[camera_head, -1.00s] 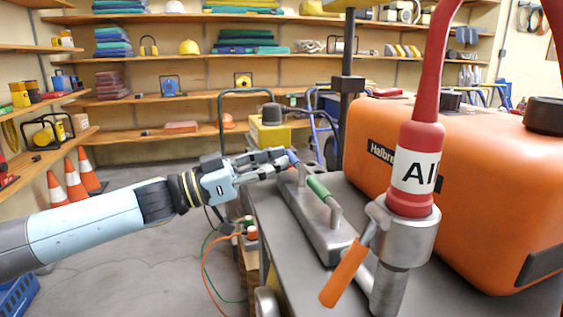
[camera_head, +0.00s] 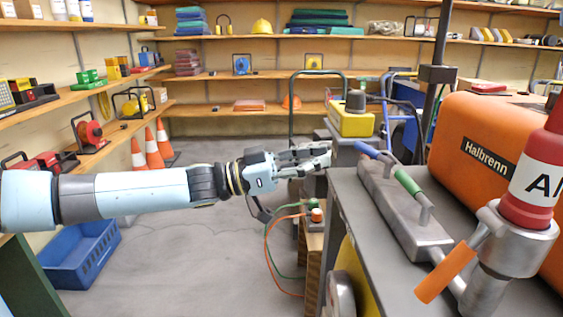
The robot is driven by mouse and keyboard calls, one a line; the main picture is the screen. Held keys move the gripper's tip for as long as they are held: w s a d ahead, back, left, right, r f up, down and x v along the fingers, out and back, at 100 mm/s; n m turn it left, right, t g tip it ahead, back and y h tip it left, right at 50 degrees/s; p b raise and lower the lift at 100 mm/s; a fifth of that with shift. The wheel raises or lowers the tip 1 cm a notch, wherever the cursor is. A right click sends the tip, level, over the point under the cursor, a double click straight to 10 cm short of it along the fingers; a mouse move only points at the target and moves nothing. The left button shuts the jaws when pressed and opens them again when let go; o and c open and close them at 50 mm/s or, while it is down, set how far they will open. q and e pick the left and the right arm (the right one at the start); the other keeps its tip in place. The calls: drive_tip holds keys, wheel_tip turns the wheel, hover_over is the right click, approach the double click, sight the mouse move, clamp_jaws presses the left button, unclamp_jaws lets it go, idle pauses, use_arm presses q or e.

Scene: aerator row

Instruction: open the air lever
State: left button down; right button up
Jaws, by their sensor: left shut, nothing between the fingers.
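A red hose end with a white label reading "AI" (camera_head: 536,180) sits in a grey metal fitting (camera_head: 515,244) at the right. A lever with an orange grip (camera_head: 445,274) slants down and left from this fitting. A grey manifold block (camera_head: 405,215) on the bench carries a lever with a green grip (camera_head: 408,182) and one with a blue grip (camera_head: 367,150) at its far end. My left gripper (camera_head: 328,155) is shut and empty, just left of the blue grip, with a small gap between them. My right gripper is out of view.
The orange Halbrenn tank (camera_head: 480,125) stands behind the manifold on the grey bench (camera_head: 375,278). A yellow box (camera_head: 352,122) is beyond the bench's far end. Cones (camera_head: 154,150) and a blue crate (camera_head: 85,255) are at left. The floor between is open.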

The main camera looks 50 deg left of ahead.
use_arm(q)
drive_tip(key=r+v, duration=0.1)
drive_tip(key=v, duration=0.4)
drive_tip(key=n+g+y+p, duration=0.1)
drive_tip(key=n+y+p, duration=0.45)
drive_tip(key=p, duration=1.05)
approach(362, 148)
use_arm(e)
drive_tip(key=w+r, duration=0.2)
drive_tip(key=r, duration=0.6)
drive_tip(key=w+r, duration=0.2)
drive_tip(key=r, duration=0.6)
use_arm(q)
drive_tip(key=shift+m+y, duration=0.75)
drive_tip(key=shift+m, duration=0.2)
drive_tip(key=b+x, duration=0.2)
drive_tip(key=b, duration=0.3)
drive_tip(key=b+x, duration=0.2)
drive_tip(key=b, duration=0.3)
drive_tip(key=b+x, duration=0.2)
drive_tip(key=b, duration=0.2)
drive_tip(key=shift+d+b, duration=0.4)
drive_tip(key=shift+w+d+r, duration=0.15)
drive_tip(key=shift+w+d, duration=0.05)
drive_tip(key=shift+w, duration=0.3)
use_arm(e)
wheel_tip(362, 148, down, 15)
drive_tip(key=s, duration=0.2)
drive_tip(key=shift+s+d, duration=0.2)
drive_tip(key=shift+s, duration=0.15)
